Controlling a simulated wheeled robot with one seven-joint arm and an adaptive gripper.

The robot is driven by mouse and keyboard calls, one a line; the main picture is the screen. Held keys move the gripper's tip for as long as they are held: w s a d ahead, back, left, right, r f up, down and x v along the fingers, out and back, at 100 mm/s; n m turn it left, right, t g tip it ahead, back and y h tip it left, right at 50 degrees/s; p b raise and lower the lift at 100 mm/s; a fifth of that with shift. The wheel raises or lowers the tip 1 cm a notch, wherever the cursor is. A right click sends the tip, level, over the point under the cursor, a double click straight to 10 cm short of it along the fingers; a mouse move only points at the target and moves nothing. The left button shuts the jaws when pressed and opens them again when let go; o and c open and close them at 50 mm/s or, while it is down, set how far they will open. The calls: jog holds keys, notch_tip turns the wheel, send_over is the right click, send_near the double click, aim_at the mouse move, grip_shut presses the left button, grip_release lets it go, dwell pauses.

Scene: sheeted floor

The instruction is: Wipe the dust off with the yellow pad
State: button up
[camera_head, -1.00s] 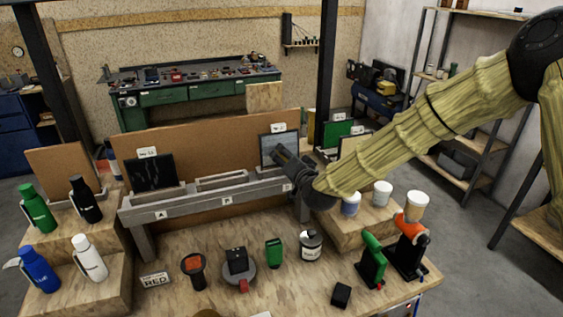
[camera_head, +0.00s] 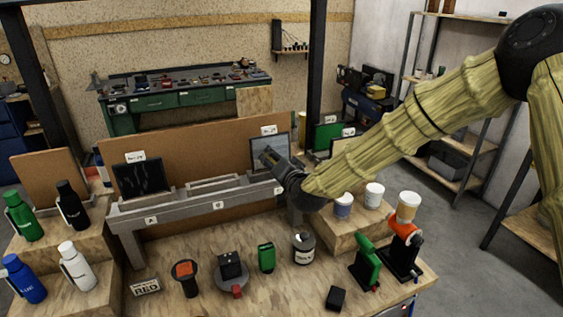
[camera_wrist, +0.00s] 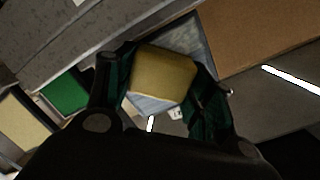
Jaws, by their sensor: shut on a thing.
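My gripper (camera_head: 268,157) is shut on the yellow pad (camera_wrist: 164,75), which shows between the dark fingers in the wrist view. In the head view the pad is hidden. A blue-grey panel (camera_head: 257,145) with a paper label above it stands on the grey rack (camera_head: 240,197), directly behind my gripper. It also shows in the wrist view (camera_wrist: 190,40), behind and around the pad; I cannot tell whether the pad touches it. A dark panel with pale streaks (camera_head: 142,179) stands at the rack's left end.
A green panel (camera_head: 327,133) stands right of the blue-grey one. Bottles (camera_head: 72,206) stand on wooden steps at left, cups (camera_head: 374,194) on a block at right.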

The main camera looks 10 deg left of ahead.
jog(key=shift+s+a+b, duration=0.1)
jog(key=shift+s+a, duration=0.4)
jog(key=shift+a, duration=0.25)
jog(key=shift+s+a+b, duration=0.15)
jog(key=shift+s+a, duration=0.35)
jog(key=shift+a, duration=0.25)
jog(key=shift+s+a+b, duration=0.1)
jog(key=shift+s+a, duration=0.4)
jog(key=shift+a, duration=0.25)
jog(key=shift+v, duration=3)
jog(key=shift+b+v, duration=0.3)
jog(key=shift+v, duration=1.15)
